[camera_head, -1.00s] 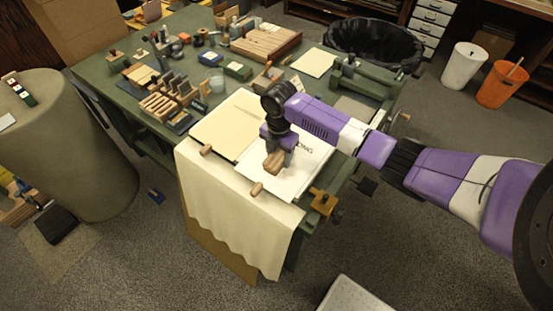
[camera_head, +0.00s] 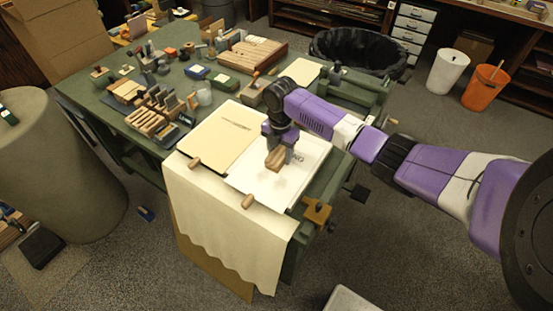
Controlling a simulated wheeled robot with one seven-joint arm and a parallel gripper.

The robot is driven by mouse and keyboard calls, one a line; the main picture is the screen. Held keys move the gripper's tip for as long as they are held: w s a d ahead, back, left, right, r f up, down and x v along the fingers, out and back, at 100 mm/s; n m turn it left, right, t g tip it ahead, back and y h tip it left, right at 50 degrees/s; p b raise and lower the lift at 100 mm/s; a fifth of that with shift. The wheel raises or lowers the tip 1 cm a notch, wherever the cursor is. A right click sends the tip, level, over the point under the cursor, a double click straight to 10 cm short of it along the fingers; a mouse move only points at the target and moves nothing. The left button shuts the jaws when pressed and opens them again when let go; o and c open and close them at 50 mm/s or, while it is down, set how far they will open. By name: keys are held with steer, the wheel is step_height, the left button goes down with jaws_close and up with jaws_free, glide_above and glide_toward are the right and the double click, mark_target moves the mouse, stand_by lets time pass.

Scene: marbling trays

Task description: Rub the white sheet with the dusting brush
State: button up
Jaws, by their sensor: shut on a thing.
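My gripper (camera_head: 277,150) points down over the sheet and is shut on a wooden-handled thing, which I take to be the dusting brush (camera_head: 276,158). The brush's wooden part shows just below the jaws. I cannot tell whether its underside touches the sheet. My gripper and arm hide part of the sheet's far side.
A cream sheet (camera_head: 215,138) lies left of the white sheet. A pale cloth (camera_head: 225,220) hangs over the table's front edge. Wooden blocks (camera_head: 155,115) and small tools crowd the table's left and back. A black bin (camera_head: 355,50) stands behind the table.

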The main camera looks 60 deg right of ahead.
mark_target(280, 151)
steer(key=shift+d, duration=0.15)
step_height(280, 151, up, 6)
steer(key=p, duration=0.5)
steer(key=shift+p, duration=0.35)
steer(key=shift+r, duration=1.5)
